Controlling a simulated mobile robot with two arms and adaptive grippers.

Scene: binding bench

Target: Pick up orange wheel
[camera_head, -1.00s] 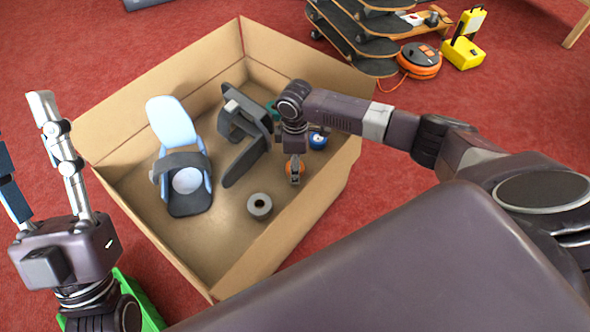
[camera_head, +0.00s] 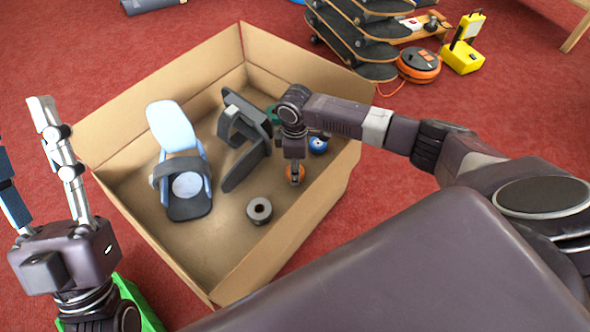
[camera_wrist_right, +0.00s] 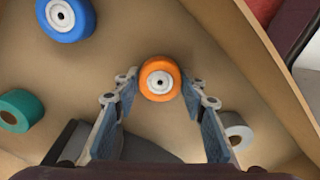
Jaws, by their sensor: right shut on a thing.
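The orange wheel (camera_wrist_right: 160,79) has a white hub and lies inside the cardboard box (camera_head: 160,100). In the right wrist view it sits between the two fingertips of my right gripper (camera_wrist_right: 159,84), which is shut on it. In the head view the orange wheel (camera_head: 301,171) shows partly behind my right gripper (camera_head: 295,174), low in the box near its right wall. My left gripper (camera_head: 35,150) is open and empty, outside the box on the left.
The box also holds a blue wheel (camera_head: 318,145), a green wheel (camera_wrist_right: 21,110), a grey wheel (camera_head: 259,211), a light blue binding (camera_head: 172,128) and a dark binding (camera_head: 240,135). Stacked skateboards (camera_head: 345,35) and an orange reel (camera_head: 419,63) stand beyond the box.

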